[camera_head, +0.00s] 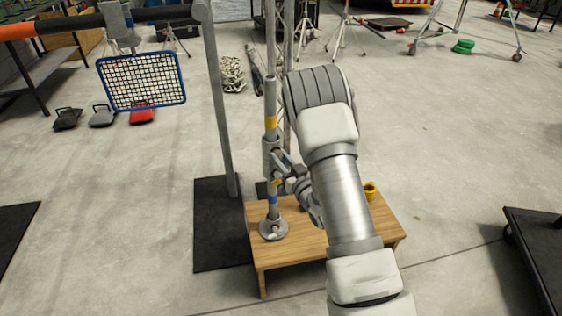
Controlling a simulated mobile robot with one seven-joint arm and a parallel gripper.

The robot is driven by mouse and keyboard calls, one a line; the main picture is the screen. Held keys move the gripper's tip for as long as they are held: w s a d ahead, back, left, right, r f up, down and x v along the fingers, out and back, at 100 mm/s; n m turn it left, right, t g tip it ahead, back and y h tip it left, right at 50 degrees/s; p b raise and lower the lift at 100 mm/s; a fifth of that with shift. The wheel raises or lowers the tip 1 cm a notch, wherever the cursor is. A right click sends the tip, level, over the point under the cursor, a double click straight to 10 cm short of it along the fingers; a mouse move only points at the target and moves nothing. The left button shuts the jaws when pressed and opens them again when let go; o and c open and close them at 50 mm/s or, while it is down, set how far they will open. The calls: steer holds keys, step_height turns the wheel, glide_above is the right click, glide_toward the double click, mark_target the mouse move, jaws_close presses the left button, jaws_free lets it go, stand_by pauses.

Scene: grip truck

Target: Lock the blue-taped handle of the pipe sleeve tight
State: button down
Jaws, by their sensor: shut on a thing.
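A grey pipe sleeve (271,155) sits around an upright pole (270,95) standing on a round base (273,229) on a wooden table. Small grey handle or clamp parts stick out from the sleeve's right side. The pole has a yellow band above the sleeve and a blue band (272,200) below it. My gripper (292,184) is at the sleeve's right side, shut on what looks like its handle. My arm and wrist hide part of the gripper; I cannot make out the handle's tape or how tightly it sits.
The low wooden table (300,246) also holds a yellow cup-like object (370,189) at right. A grey post (219,105) on a black mat (213,250) stands close at left. A blue-framed net (143,80) hangs at upper left. Open floor lies right of the table.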

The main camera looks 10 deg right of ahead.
steer(key=m+b, duration=0.1)
steer(key=m, duration=0.4)
steer(key=shift+f+m+b, duration=0.1)
steer(key=shift+m+b, duration=0.2)
steer(key=shift+b, duration=0.1)
steer(key=m, duration=1)
steer(key=shift+m+p, duration=0.3)
steer(key=shift+m, duration=0.1)
steer(key=m+p, duration=0.1)
steer(key=m, duration=0.4)
steer(key=shift+a+m, duration=0.1)
steer(key=shift+m, duration=0.2)
steer(key=c, duration=0.6)
jaws_free()
steer(key=shift+s, duration=0.1)
